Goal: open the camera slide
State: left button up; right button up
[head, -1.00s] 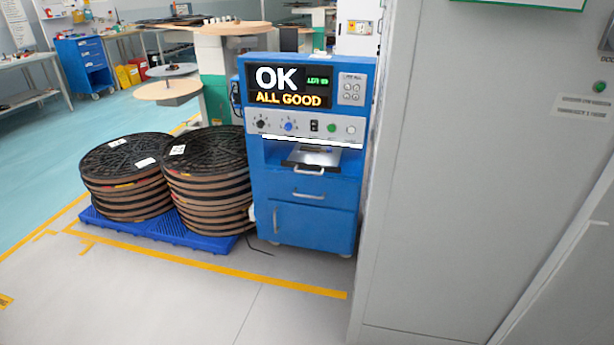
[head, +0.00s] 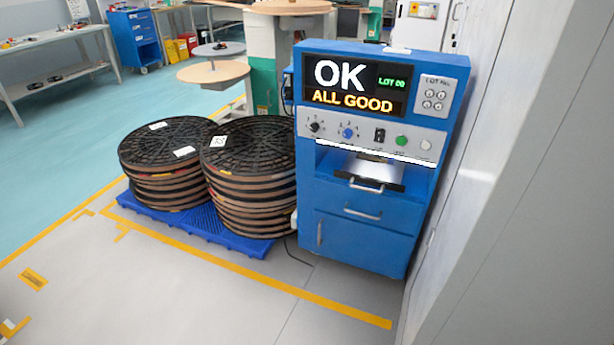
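A blue inspection station (head: 368,225) stands right of centre in the head view. Its screen (head: 352,88) reads "OK", "ALL GOOD" and a small green lot line. Below the screen is a row of knobs and buttons. Under that, a lit recess holds a silver slide (head: 378,170) with a bar handle (head: 367,187) at its front, which I take to be the camera slide. How far it is pushed in I cannot tell exactly. A drawer handle (head: 362,214) sits lower on the front. Neither of my grippers is in view.
Two stacks of black reels (head: 168,142) stand on a blue pallet (head: 215,232) left of the station. A grey cabinet wall (head: 520,190) rises close on the right. The floor (head: 200,300) in front is clear, with yellow tape lines.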

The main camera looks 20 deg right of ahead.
aim_at(371, 173)
jog(key=u, duration=0.1)
jog(key=i, duration=1.05)
jog(key=z, duration=0.35)
